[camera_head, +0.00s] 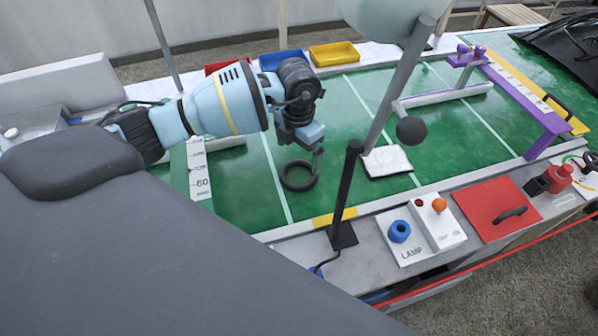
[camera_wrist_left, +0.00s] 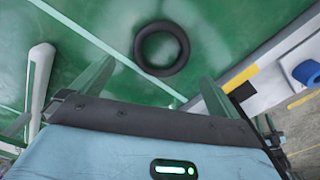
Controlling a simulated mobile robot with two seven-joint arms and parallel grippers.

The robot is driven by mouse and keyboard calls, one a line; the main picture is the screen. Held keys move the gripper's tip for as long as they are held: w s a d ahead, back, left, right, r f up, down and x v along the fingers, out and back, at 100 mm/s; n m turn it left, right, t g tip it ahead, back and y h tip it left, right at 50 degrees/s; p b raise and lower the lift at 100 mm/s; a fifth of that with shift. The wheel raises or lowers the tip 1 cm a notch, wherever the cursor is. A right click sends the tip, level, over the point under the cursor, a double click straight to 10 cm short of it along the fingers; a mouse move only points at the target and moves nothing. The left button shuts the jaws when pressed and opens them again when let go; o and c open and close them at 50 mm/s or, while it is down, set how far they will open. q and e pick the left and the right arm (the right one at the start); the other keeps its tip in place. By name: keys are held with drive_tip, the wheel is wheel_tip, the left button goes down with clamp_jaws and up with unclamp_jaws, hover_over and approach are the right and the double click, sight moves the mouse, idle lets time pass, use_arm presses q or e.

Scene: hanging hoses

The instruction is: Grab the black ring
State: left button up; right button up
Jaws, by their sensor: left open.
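The black ring (camera_head: 284,176) lies flat on the green table surface, left of the thin black post, in the head view. It also shows whole in the left wrist view (camera_wrist_left: 146,48), near the top middle, beyond the fingers. My left gripper (camera_head: 314,157) is just above and to the right of the ring in the head view, pointing down. In the left wrist view my left gripper (camera_wrist_left: 155,85) has its two fingers wide apart, with nothing between them. The ring is apart from the fingers in that view. My right gripper is not in view.
A black post (camera_head: 345,195) stands at the table's front edge, near the ring. A white pad (camera_head: 387,161) lies to its right. A lamp control box (camera_head: 437,221) and a red panel (camera_head: 496,207) sit along the front ledge. Yellow (camera_head: 334,54) and blue (camera_head: 283,60) trays stand behind.

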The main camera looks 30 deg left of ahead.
sight(299, 177)
use_arm(q)
drive_tip(key=shift+d+f, duration=0.1)
drive_tip(key=shift+f, duration=3.55)
drive_tip(key=c, duration=0.8)
drive_tip(key=shift+r, duration=5.1)
